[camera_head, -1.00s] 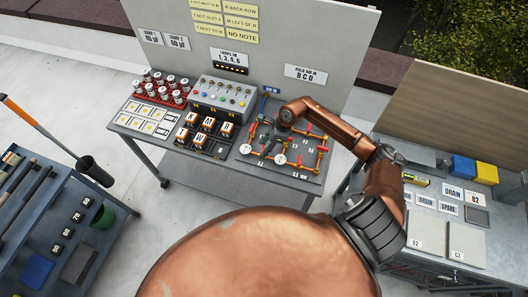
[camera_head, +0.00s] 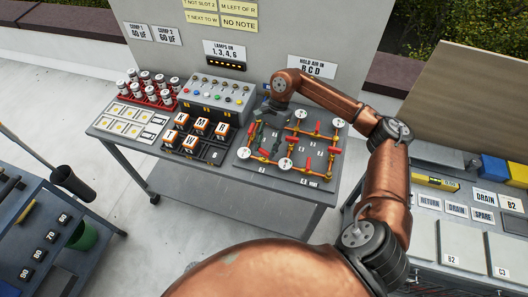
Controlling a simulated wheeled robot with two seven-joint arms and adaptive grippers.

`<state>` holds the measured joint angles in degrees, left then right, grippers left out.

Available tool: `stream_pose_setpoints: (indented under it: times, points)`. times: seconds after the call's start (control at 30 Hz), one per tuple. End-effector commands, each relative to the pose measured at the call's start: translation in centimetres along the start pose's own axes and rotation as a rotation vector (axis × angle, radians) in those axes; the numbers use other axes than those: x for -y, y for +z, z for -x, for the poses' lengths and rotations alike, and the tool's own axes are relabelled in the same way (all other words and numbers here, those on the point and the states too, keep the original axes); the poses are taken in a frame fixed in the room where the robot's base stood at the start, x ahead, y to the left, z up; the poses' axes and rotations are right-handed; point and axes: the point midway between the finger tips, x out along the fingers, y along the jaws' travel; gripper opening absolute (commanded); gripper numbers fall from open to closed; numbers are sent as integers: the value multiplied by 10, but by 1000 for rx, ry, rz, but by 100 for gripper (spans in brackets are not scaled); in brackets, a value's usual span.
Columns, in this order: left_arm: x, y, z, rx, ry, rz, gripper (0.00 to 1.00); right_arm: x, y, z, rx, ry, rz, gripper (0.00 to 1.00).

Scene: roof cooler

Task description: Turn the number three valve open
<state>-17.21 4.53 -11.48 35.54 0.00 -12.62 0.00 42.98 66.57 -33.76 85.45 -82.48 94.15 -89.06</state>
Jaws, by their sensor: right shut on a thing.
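The pipe board (camera_head: 245,158) lies on the right part of the bench, with brass pipes, red valve handles (camera_head: 291,150) and round white gauges (camera_head: 287,163). Small number labels stand on the board, but they are too small to read, so I cannot tell which valve is number three. My right gripper (camera_head: 264,120) reaches down over the board's upper left part. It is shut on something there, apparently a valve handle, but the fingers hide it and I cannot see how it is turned. My left gripper is not in view.
Left of the board stand a black rack of lettered orange blocks (camera_head: 202,128), a grey lamp box (camera_head: 215,93) and a red bottle rack (camera_head: 150,92). A sign panel (camera_head: 330,40) rises behind. A second bench with labelled plates (camera_head: 463,246) stands right, a tool cart left.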

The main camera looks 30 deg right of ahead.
Motion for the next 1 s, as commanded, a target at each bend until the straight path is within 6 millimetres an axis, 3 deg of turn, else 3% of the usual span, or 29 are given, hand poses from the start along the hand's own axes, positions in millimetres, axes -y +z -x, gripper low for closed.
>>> stream_pose_setpoints:
  times: [0.03,0.3,0.97,1.0]
  points:
    - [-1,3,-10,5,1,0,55,1,-3,-4,-2,12,27,13]
    - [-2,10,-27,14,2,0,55,1,-2,-3,-2,63,149,13]
    - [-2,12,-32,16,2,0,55,1,0,0,-1,83,197,13]
    - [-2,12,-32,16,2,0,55,1,0,0,-1,83,197,40]
